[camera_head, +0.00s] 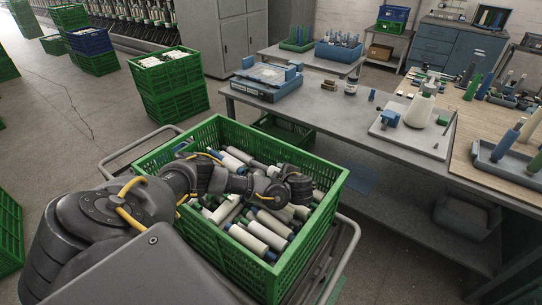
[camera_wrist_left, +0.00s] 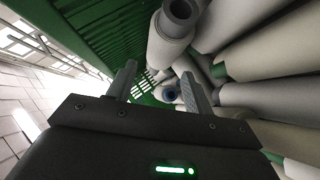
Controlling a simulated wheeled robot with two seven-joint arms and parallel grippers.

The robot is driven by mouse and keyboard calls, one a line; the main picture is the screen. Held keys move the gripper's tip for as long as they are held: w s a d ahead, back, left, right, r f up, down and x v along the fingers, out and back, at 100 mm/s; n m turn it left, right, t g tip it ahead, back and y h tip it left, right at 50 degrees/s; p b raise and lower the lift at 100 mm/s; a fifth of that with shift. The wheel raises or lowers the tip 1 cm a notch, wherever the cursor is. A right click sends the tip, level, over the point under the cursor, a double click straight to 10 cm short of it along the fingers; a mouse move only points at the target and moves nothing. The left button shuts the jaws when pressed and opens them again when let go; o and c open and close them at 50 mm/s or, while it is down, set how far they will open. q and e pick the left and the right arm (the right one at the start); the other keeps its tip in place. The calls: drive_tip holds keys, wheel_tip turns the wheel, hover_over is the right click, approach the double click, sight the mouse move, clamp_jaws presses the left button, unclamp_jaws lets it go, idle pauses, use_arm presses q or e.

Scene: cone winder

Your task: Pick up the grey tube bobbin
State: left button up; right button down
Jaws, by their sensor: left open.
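The green crate (camera_head: 295,269) holds many jumbled bobbins, mostly pale with green or blue tube ends. My left gripper (camera_head: 298,187) is over the crate, in its right half, with its fingertips hard to make out there. In the left wrist view my left gripper (camera_wrist_left: 160,86) is open with nothing between its fingers. A grey tube bobbin (camera_wrist_left: 168,42) with a dark hollow end stands just beyond the right finger. I cannot tell which bobbin in the head view is the grey one.
The crate sits on a trolley with a metal rail (camera_head: 128,150). A grey workbench (camera_head: 325,112) stands close behind and to the right, with a blue-grey scale (camera_head: 268,80) and a white cone (camera_head: 419,108). Stacked green crates (camera_head: 168,84) stand at the back left.

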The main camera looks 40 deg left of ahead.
sight(270, 172)
use_arm(q)
drive_tip(key=shift+w+a+f+p, duration=0.15)
drive_tip(key=shift+a+p, duration=0.15)
drive_tip(key=shift+a, duration=0.15)
drive_tip(key=p+x, duration=0.1)
drive_tip(key=x, duration=0.2)
drive_tip(key=shift+a, duration=0.45)
drive_tip(key=shift+a+f, duration=0.1)
drive_tip(key=shift+a+f, duration=0.15)
drive_tip(key=c, duration=0.5)
drive_tip(key=shift+c, duration=1.3)
